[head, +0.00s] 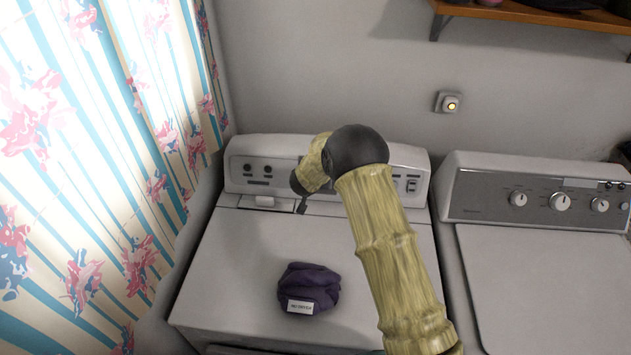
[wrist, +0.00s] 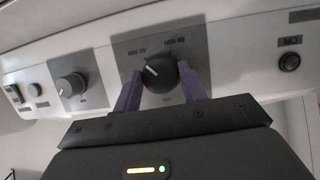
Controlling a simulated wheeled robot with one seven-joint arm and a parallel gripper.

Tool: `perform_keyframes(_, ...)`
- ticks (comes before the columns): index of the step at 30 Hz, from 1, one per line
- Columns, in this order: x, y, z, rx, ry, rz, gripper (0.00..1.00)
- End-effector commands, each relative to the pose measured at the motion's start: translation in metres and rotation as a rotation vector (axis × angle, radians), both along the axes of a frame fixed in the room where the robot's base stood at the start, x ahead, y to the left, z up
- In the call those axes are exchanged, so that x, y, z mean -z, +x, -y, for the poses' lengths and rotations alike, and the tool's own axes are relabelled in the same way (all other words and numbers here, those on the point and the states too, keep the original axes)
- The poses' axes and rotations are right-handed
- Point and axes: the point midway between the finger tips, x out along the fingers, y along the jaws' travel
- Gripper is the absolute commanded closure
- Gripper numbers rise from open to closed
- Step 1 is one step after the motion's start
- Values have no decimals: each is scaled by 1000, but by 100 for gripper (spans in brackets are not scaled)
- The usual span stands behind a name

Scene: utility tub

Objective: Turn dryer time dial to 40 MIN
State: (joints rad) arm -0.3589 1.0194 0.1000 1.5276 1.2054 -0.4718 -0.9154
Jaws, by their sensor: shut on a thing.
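The time dial (wrist: 160,72) is a black round knob on a grey plate of the dryer's white control panel, with a light pointer mark toward the upper left in the wrist view. My gripper (wrist: 159,88) is shut on the dial, one purple finger on each side. In the head view the dryer (head: 235,245) is the left white machine. There my gripper (head: 302,207) is at its panel, and my arm hides the dial.
A second black dial (wrist: 70,85) and a round button (wrist: 290,62) sit on the same panel. A purple cloth bundle (head: 310,285) with a white label lies on the dryer top. Another machine (head: 545,270) stands to the right, and a striped curtain (head: 110,150) hangs at left.

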Motion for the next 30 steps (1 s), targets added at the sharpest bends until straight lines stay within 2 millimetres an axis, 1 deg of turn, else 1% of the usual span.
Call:
perform_keyframes(1, 2, -1, 0, 2, 3, -5, 81)
perform_keyframes(11, 2, -1, 1, 2, 5, -5, 81)
perform_keyframes(12, 3, -1, 1, 3, 5, -5, 53)
perform_keyframes(14, 2, -1, 1, 3, 5, -5, 41)
perform_keyframes(15, 2, -1, 2, 3, 5, -5, 37)
perform_keyframes(24, 0, 0, 1, 3, 4, -2, 37)
perform_keyframes(30, -9, -10, -1, 3, 4, 0, 37)
